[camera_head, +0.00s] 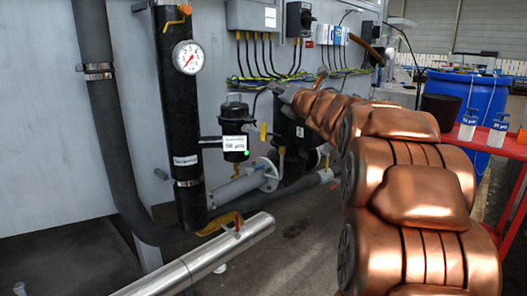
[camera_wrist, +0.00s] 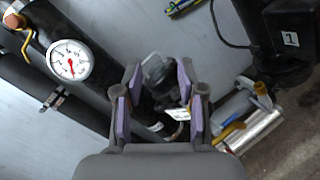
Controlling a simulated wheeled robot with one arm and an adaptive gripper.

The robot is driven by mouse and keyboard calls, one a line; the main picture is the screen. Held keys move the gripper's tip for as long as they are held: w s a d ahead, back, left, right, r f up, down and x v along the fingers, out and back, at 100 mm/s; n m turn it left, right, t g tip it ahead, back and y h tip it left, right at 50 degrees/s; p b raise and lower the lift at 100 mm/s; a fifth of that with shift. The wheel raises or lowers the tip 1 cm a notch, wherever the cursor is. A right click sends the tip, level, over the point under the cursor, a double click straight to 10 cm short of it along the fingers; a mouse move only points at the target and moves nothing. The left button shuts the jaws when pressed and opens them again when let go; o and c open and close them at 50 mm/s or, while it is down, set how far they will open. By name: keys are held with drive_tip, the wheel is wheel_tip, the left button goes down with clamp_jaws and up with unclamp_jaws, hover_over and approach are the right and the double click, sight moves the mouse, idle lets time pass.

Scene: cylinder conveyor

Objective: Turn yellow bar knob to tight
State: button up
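Several yellow handles show, and I cannot tell which one is the bar knob. In the head view a yellow bar handle (camera_head: 221,223) sits at the near steel pipe, below the gauge pipe. A small upright yellow handle (camera_head: 263,132) is right of the black filter (camera_head: 234,140).
A black pipe (camera_head: 172,118) carries a round gauge (camera_head: 188,57). A grey electrical box (camera_head: 252,15) with cables hangs above. The steel pipe (camera_head: 205,262) crosses the foreground. A blue barrel (camera_head: 467,100) and a red table (camera_head: 510,146) stand at right, behind my arm.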

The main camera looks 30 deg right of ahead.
sight(266, 129)
wheel_tip(266, 129, down, 12)
drive_tip(key=s+n+g+y+b, duration=0.1)
drive_tip(key=s+n+y+b, duration=0.1)
drive_tip(key=n+y+b, duration=0.8)
drive_tip(key=w+h, duration=0.1)
drive_tip(key=w, duration=0.1)
drive_tip(key=w+a+n+h, duration=0.1)
drive_tip(key=w, duration=0.1)
drive_tip(key=w+h+p, duration=0.1)
drive_tip(key=w, duration=0.2)
drive_tip(key=shift+a+r+n, duration=0.1)
drive_tip(key=shift+a+n, duration=0.2)
drive_tip(key=shift+w+a+r, duration=0.1)
drive_tip(key=shift+w+r, duration=0.05)
drive_tip(key=shift+w, duration=0.15)
clamp_jaws()
